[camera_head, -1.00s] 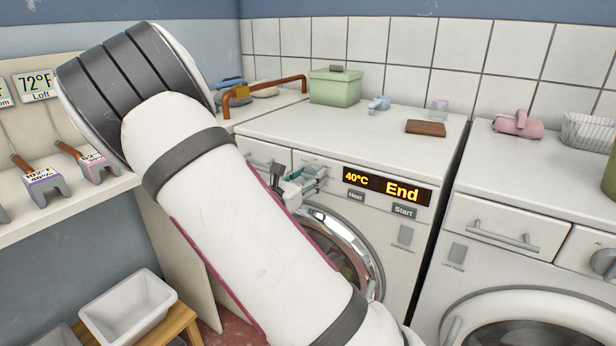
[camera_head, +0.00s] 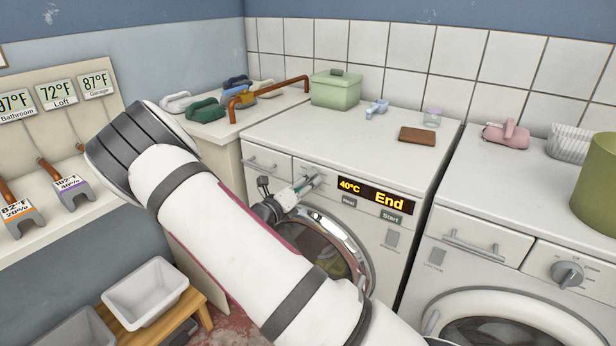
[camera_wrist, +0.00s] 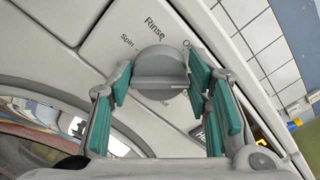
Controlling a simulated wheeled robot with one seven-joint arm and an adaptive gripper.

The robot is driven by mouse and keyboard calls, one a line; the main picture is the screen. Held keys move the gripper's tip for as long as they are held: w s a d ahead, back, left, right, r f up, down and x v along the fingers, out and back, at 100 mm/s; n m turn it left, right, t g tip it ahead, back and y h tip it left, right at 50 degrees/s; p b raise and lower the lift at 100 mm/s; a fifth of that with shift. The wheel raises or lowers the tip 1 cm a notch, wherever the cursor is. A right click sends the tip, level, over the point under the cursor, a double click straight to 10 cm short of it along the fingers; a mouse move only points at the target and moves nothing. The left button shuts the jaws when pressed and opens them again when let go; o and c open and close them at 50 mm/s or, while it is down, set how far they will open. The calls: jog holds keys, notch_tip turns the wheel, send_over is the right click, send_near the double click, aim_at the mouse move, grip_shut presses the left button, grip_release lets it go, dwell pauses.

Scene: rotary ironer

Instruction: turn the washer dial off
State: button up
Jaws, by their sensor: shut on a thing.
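The washer (camera_head: 285,140) is the white machine in the middle of the head view, with a lit display (camera_head: 377,195) reading 40°C and End. Its dial (camera_wrist: 159,66) is a round grey knob with a raised bar, seen close in the wrist view. Labels Spin and Rinse show beside it; another starting with O is partly hidden. My gripper (camera_head: 303,186) is at the dial, left of the display. In the wrist view its green-padded fingers stand on both sides of the dial, shut on it. The dial's exact setting is not clear.
A second white machine (camera_head: 490,215) with its own knob (camera_head: 567,274) stands at the right. A green box (camera_head: 335,90), a brown block (camera_head: 417,136) and a blue item (camera_head: 377,108) sit on the washer top. A white tub (camera_head: 145,291) stands at the lower left.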

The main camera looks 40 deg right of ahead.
jog(key=shift+w+f+n+p, duration=0.1)
jog(key=shift+n+p, duration=0.55)
jog(key=shift+n, duration=1.5)
jog(key=shift+f+n+p, duration=0.1)
jog(key=shift+n+p, duration=0.5)
jog(key=shift+n, duration=1.55)
jog(key=o, duration=1.1)
jog(key=shift+o, duration=0.2)
jog(key=v, duration=1.2)
